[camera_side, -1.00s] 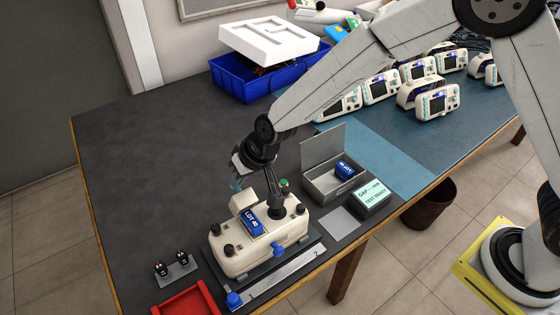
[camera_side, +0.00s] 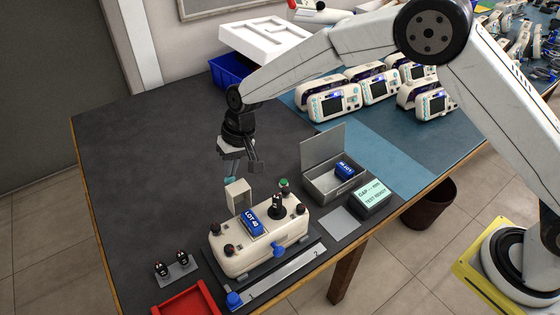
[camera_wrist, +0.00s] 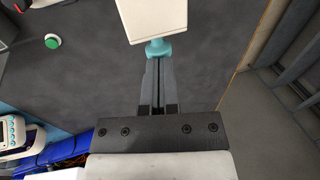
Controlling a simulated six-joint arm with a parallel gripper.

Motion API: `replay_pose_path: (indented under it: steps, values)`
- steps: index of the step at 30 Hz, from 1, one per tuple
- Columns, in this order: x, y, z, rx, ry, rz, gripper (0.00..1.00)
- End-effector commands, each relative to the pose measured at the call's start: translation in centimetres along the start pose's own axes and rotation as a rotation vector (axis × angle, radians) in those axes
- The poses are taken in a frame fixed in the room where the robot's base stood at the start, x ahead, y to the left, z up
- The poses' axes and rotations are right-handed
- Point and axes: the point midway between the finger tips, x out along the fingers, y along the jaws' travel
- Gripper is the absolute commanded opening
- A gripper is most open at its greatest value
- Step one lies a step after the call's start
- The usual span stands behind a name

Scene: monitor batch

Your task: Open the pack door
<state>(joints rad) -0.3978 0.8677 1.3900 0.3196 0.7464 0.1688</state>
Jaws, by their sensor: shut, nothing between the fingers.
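The cream fixture (camera_side: 258,246) stands near the bench's front, with a blue block marked LOT 40 (camera_side: 254,222) on top. A cream door-like flap (camera_side: 237,196) stands up at its back edge, tilted open. It fills the top of the wrist view (camera_wrist: 153,14). My gripper (camera_side: 231,180) is just behind and above the flap. In the wrist view my gripper (camera_wrist: 158,50) has its teal fingertips together and empty, at the flap's edge. I cannot tell whether they touch it.
An open grey box (camera_side: 322,184) and a test display (camera_side: 371,196) stand to the right. A red tray (camera_side: 186,302) lies in front. The bench's left side is clear.

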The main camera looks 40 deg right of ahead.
Motion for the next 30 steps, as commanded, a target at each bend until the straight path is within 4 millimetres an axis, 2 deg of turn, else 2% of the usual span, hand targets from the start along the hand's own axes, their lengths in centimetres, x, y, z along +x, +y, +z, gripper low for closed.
replay_pose_path:
  steps: [12,30]
  values:
    - [0.9,0.3,-1.4,0.008,-0.031,0.000,0.00]
    - [1.0,0.3,-1.6,0.008,-0.030,0.000,0.00]
